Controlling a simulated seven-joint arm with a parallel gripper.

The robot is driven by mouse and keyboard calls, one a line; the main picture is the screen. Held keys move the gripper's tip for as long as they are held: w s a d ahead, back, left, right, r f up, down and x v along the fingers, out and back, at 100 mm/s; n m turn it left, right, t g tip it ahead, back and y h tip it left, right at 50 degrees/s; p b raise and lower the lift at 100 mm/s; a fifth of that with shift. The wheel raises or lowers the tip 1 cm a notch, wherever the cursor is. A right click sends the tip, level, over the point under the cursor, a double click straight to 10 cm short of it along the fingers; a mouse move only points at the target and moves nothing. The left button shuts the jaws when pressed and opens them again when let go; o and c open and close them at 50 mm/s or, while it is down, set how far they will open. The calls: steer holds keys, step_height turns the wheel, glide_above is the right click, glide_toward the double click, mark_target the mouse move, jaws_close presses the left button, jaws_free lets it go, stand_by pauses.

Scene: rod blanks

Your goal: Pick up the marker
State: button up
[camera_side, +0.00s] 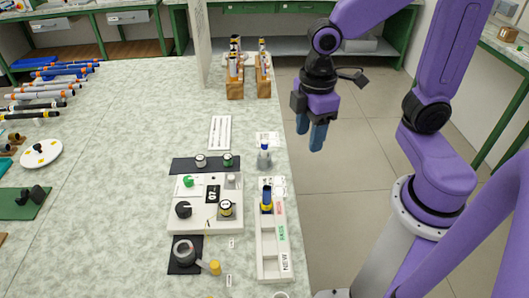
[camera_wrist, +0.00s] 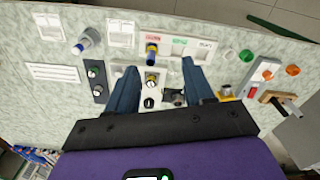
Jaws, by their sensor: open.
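A blue-capped upright piece in a grey holder (camera_side: 264,154) stands near the table's right edge in the side view, and it also shows at upper left in the wrist view (camera_wrist: 88,38). A blue and yellow upright piece (camera_side: 267,198) stands in a white labelled tray, and it also shows near the middle of the wrist view (camera_wrist: 152,50). I cannot tell for sure which of them is the marker. My gripper (camera_side: 310,131) is open and empty, with blue fingers pointing down. It hangs above and right of the table edge, apart from both pieces.
The white tray (camera_side: 273,245) and a white panel with knobs (camera_side: 196,222) lie on the table (camera_side: 120,160). Wooden blocks with rods (camera_side: 235,88) stand at the back beside a post (camera_side: 200,40). Several rods (camera_side: 50,85) lie at far left. The middle of the table is clear.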

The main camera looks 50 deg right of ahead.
steer(key=w+d+f, duration=0.2)
steer(key=w+d, duration=0.1)
steer(key=w, duration=0.9)
glide_above(264, 141)
step_height(264, 141, down, 4)
steer(key=r, duration=0.1)
steer(key=f, duration=1.2)
steer(key=shift+s, duration=0.2)
steer(key=shift+w+d+f, duration=0.1)
steer(key=shift+f, duration=1.35)
steer(key=shift+w+f, duration=0.1)
steer(key=shift+f, duration=1.3)
steer(key=shift+c, duration=0.3)
jaws_close()
